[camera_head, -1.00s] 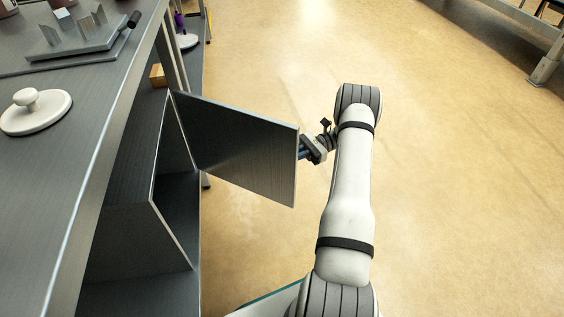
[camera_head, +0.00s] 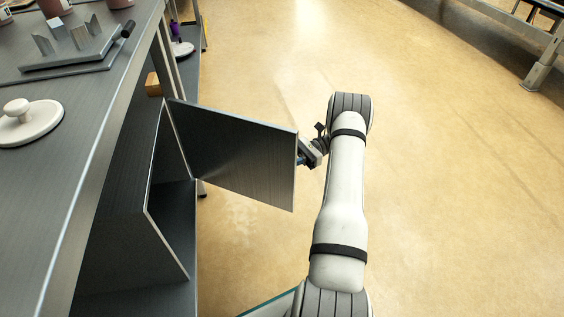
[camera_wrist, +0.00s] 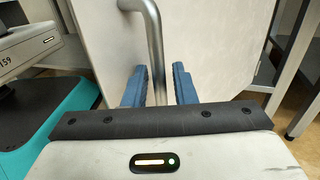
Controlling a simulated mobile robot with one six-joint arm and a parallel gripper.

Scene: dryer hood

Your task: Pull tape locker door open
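The tape locker door (camera_head: 235,155) is a dark grey metal panel that stands swung wide out from the locker under the bench. Its hinged edge is at the left and its free edge at the right. My gripper (camera_head: 305,152) is at the door's outer side near the free edge. In the wrist view, the upright metal handle (camera_wrist: 156,45) on the pale door face (camera_wrist: 215,45) passes between the blue fingers of my gripper (camera_wrist: 159,85). The fingers stand on either side of the bar, with narrow gaps showing. The fingertips are small and partly hidden in the head view.
The open locker (camera_head: 165,225) is at the left, below the metal bench (camera_head: 60,165). A white round lid (camera_head: 30,122) and a metal fixture (camera_head: 80,48) sit on the bench. Bare floor (camera_head: 450,190) lies to the right. Another bench leg (camera_head: 538,72) stands at the far right.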

